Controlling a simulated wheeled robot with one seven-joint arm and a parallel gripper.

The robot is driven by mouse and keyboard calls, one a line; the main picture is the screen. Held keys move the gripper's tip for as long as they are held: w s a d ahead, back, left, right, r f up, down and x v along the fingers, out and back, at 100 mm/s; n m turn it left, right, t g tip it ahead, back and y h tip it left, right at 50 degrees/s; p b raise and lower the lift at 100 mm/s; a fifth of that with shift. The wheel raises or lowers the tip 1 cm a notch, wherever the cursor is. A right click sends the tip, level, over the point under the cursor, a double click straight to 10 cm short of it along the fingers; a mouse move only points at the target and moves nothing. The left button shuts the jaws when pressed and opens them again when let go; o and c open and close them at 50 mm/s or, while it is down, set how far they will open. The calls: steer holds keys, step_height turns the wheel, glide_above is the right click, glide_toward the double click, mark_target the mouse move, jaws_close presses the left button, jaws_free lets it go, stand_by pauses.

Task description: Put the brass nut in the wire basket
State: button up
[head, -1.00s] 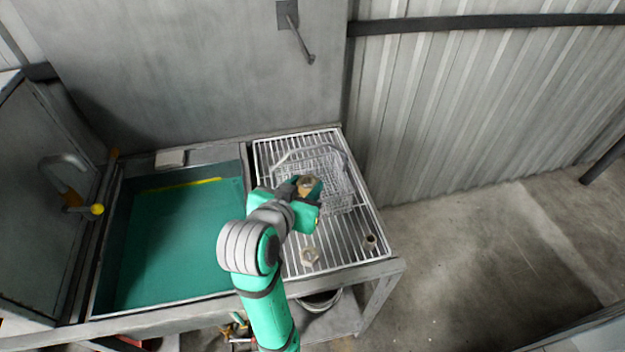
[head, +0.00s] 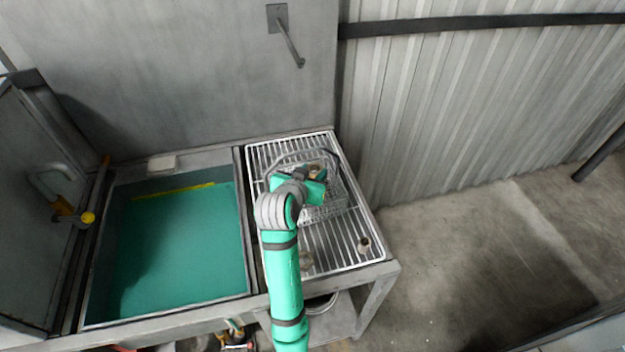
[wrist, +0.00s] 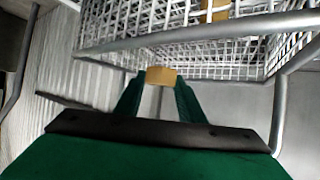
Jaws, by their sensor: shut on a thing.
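My gripper (head: 318,178) is shut on the brass nut (head: 315,169), at the wire basket in the head view. In the wrist view the nut (wrist: 160,76) sits between the green fingertips of my gripper (wrist: 160,88), in front of the basket mesh. The wire basket (head: 340,205) stands on the rack, partly hidden by my arm. Its mesh and rim also fill the top of the wrist view (wrist: 120,58). I cannot tell whether the nut is inside the basket or above it. Another brass-coloured piece (wrist: 213,10) shows behind the mesh.
The slatted rack (head: 340,255) carries a pale nut (head: 305,262), partly hidden by my arm, and a small brown cylinder (head: 365,244) at the right front. A green-floored basin (head: 180,250) lies to the left. The basket's handle (head: 290,158) arches near my gripper.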

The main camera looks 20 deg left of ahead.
steer(key=shift+w+f, duration=0.4)
steer(key=shift+f, duration=0.05)
step_height(320, 180, down, 2)
steer(key=shift+f, duration=0.4)
steer(key=shift+w+f, duration=0.15)
